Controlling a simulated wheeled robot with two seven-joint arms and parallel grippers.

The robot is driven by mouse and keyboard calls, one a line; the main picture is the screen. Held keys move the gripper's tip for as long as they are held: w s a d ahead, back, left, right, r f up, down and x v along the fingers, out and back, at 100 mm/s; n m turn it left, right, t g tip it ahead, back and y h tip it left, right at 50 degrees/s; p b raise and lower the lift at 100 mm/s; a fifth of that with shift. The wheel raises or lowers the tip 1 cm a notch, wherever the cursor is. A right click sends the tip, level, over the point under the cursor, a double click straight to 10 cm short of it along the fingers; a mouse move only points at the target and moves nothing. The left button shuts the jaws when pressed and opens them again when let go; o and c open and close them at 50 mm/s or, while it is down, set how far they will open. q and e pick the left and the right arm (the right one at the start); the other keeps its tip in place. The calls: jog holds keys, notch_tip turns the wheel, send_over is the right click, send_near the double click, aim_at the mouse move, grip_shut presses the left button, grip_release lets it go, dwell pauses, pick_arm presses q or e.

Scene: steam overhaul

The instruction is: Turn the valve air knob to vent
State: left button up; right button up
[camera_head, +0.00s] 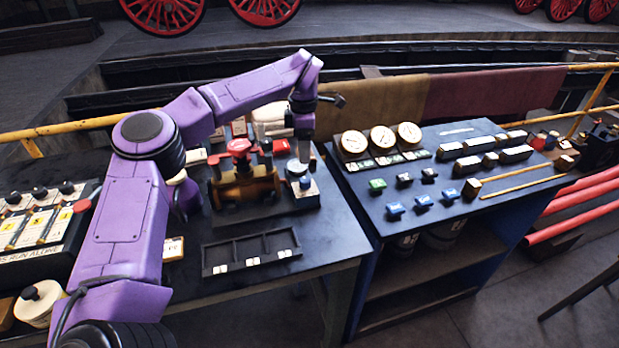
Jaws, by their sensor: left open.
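The valve fixture (245,185), a brass body with a red handwheel (239,147) on top, stands on a dark plate on the left bench. Beside it on the right is a small blue-grey block (306,194) with a light round knob (297,168) above it. I take this for the valve air knob, but its markings are too small to read. My left gripper (301,155) is open and points down right over this knob. Its fingers hide part of the knob, and I cannot tell if they touch it. My right gripper is not in view.
A dark compartment tray (250,252) lies in front of the fixture. A switch panel (40,222) is at the left. The right bench (380,200) holds three round gauges (382,139), coloured blocks and rods. A gap separates the benches. Yellow rails run behind.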

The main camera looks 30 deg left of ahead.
aim_at(305, 179)
pick_arm(q)
notch_tip(305, 179, down, 10)
jog(key=shift+p, duration=0.95)
jog(key=shift+w, duration=0.1)
jog(key=c, duration=1)
